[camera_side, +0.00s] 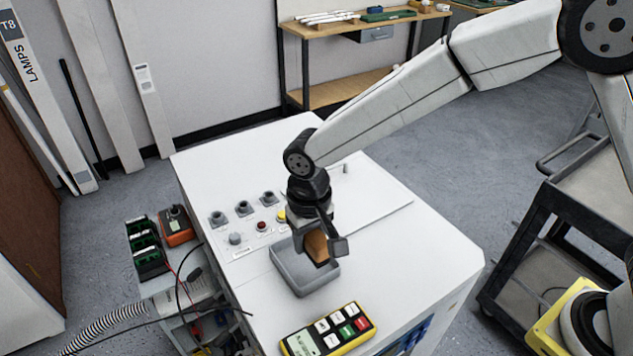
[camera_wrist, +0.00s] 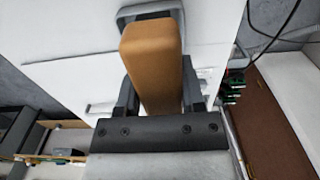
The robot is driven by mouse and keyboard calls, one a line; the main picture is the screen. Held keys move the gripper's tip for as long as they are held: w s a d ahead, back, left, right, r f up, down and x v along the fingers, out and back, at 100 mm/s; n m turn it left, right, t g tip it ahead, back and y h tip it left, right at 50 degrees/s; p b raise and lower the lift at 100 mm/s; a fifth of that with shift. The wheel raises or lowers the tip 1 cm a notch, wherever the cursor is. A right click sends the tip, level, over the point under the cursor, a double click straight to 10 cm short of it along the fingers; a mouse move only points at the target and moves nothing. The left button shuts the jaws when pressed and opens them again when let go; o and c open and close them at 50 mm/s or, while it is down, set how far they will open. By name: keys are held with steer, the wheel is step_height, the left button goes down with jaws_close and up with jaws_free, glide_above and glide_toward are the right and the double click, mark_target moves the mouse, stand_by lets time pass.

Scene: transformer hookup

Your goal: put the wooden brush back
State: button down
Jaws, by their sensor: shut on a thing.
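The wooden brush (camera_side: 316,246) is a tan-brown block held in my gripper (camera_side: 320,242). My gripper points down, shut on the brush. In the wrist view the brush (camera_wrist: 153,62) stands between the two dark fingers (camera_wrist: 160,98). A grey open tray (camera_side: 299,286) sits on the white cabinet top, and its rim also shows in the wrist view (camera_wrist: 150,9). The brush is over or within the back right part of the tray. I cannot tell whether its lower end touches the tray floor. Bristles are not visible.
A yellow-black handheld device (camera_side: 328,332) lies in front of the tray on the white cabinet (camera_side: 425,262). Dark sockets and buttons (camera_side: 243,209) rise behind and left of the tray. An orange meter (camera_side: 176,226) and green terminals (camera_side: 147,255) stand left. The right cabinet top is clear.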

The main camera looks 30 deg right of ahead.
steer(key=s+a, duration=0.1)
steer(key=s, duration=0.5)
steer(key=shift+a+r, duration=0.3)
steer(key=shift+a, duration=0.05)
glide_above(259, 285)
steer(key=s, duration=0.1)
steer(key=f, duration=0.8)
steer(key=shift+s+d+f, duration=0.15)
steer(key=shift+d+f, duration=0.05)
steer(key=shift+d, duration=0.15)
steer(key=shift+w+a+f, duration=0.2)
steer(key=shift+w+f, duration=0.15)
steer(key=shift+f, duration=0.15)
steer(key=shift+w+f, duration=0.1)
steer(key=shift+w+a+f, duration=0.1)
steer(key=shift+f, duration=1.6)
